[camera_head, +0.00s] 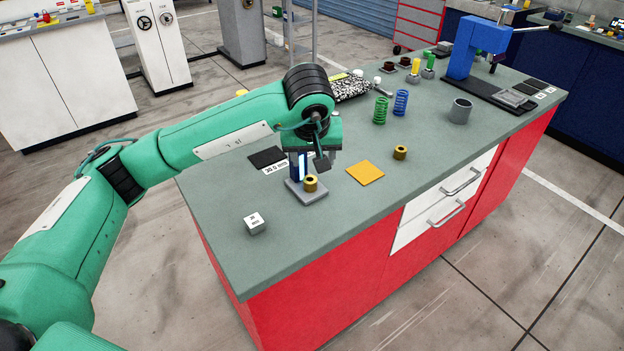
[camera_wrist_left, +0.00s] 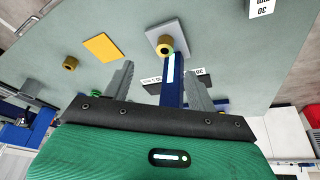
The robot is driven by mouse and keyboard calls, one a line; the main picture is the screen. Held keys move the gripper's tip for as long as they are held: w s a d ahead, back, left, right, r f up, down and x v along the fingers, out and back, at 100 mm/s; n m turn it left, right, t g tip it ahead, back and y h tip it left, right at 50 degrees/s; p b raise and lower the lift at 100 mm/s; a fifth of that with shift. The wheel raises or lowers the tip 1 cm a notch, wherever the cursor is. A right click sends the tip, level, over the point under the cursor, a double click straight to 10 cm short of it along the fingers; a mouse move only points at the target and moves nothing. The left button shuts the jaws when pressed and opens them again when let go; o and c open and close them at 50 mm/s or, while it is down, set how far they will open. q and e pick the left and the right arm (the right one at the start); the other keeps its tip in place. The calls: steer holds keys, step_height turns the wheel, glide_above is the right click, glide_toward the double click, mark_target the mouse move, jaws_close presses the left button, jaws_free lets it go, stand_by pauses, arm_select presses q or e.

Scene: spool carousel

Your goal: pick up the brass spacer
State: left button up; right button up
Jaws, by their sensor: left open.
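One brass spacer (camera_head: 310,183) is on the grey base plate (camera_head: 296,195) of a small blue post (camera_head: 294,166); it also shows in the left wrist view (camera_wrist_left: 166,45). A second brass spacer (camera_head: 400,152) stands alone on the bench, and it shows at the left in the left wrist view (camera_wrist_left: 70,63). My left gripper (camera_head: 312,160) is open above the plate. In the left wrist view its fingers (camera_wrist_left: 160,72) are apart, with the post between them in the picture and the first spacer just beyond their tips. I cannot tell whether anything touches. My right gripper is not in view.
A yellow square (camera_head: 366,173) lies between the two spacers. A white block (camera_head: 255,222) stands near the bench's left front. Green (camera_head: 380,110) and blue (camera_head: 401,102) springs, a grey cup (camera_head: 460,110) and a blue press (camera_head: 480,45) stand farther back. The front middle is clear.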

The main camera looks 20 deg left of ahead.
arm_select(q)
steer(key=a, duration=0.1)
steer(key=p, duration=0.2)
glide_toward(310, 180)
steer(key=f, duration=0.2)
steer(key=shift+w+a+f+y, duration=0.1)
steer(key=shift+w+f+y, duration=0.2)
steer(key=shift+w+f, duration=0.3)
steer(key=shift+f, duration=0.3)
steer(key=shift+w+f, duration=0.1)
steer(key=shift+f, duration=0.1)
steer(key=shift+p+x, duration=0.5)
steer(key=shift+x, duration=0.45)
steer(key=shift+p+x, duration=0.3)
steer(key=shift+x, duration=0.9)
steer(key=shift+w+f, duration=0.1)
steer(key=shift+f, duration=0.15)
steer(key=c, duration=1.1)
steer(key=shift+c, duration=0.8)
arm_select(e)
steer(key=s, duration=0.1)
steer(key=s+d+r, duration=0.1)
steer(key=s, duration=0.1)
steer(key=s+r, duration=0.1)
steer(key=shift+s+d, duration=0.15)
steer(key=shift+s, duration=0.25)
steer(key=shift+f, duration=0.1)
